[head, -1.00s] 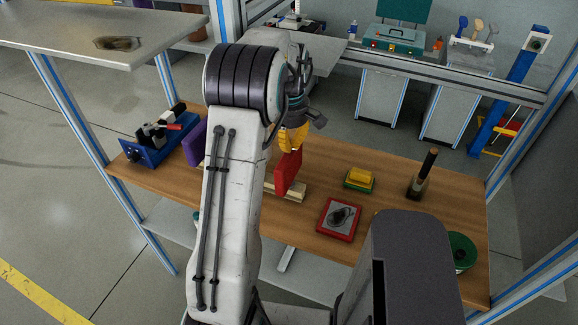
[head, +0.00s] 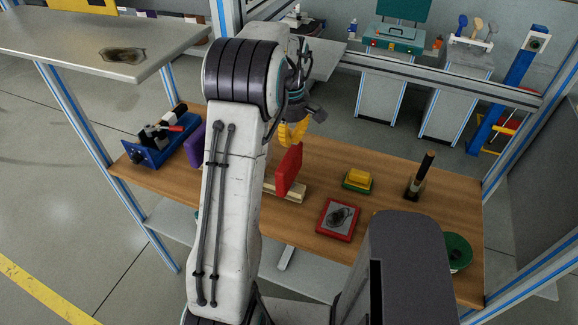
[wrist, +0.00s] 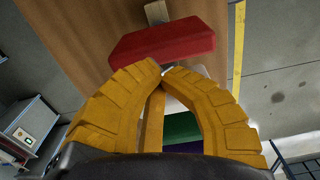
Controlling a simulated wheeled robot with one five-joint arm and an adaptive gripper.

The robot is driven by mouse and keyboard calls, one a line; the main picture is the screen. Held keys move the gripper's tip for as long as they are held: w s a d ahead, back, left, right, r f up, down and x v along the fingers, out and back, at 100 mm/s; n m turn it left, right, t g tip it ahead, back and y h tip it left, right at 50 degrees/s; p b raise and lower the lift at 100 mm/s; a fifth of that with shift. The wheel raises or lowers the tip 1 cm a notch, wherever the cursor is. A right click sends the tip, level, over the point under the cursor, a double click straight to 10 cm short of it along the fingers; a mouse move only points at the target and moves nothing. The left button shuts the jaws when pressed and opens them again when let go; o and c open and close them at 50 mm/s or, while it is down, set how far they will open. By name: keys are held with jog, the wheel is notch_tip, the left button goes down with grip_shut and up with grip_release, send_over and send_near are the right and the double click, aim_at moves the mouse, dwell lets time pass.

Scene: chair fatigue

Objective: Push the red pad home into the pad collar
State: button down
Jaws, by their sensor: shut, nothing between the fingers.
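The red pad (head: 289,170) stands upright on a pale wooden strip (head: 292,192) on the table. It also shows from above in the wrist view (wrist: 165,41), just beyond my fingertips. My gripper (head: 291,143) has yellow fingers and is above the red pad, apart from it by a small gap. In the wrist view its fingertips (wrist: 161,70) come together with nothing between them. I cannot tell which thing is the pad collar. Part of the strip is hidden behind my arm.
A purple pad (head: 195,144) and a blue vise-like fixture (head: 160,146) are at the left. To the right are a yellow block (head: 359,177) on a green base, a red-framed plate (head: 325,230), a dark upright post (head: 425,170) and a green round thing (head: 457,250).

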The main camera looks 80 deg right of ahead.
jog(key=shift+r+p, duration=0.4)
jog(key=shift+r, duration=0.35)
jog(key=c, duration=2)
grip_release()
jog(key=o, duration=0.5)
jog(key=shift+f, duration=0.1)
notch_tip(320, 180, up, 12)
jog(key=shift+r, duration=0.1)
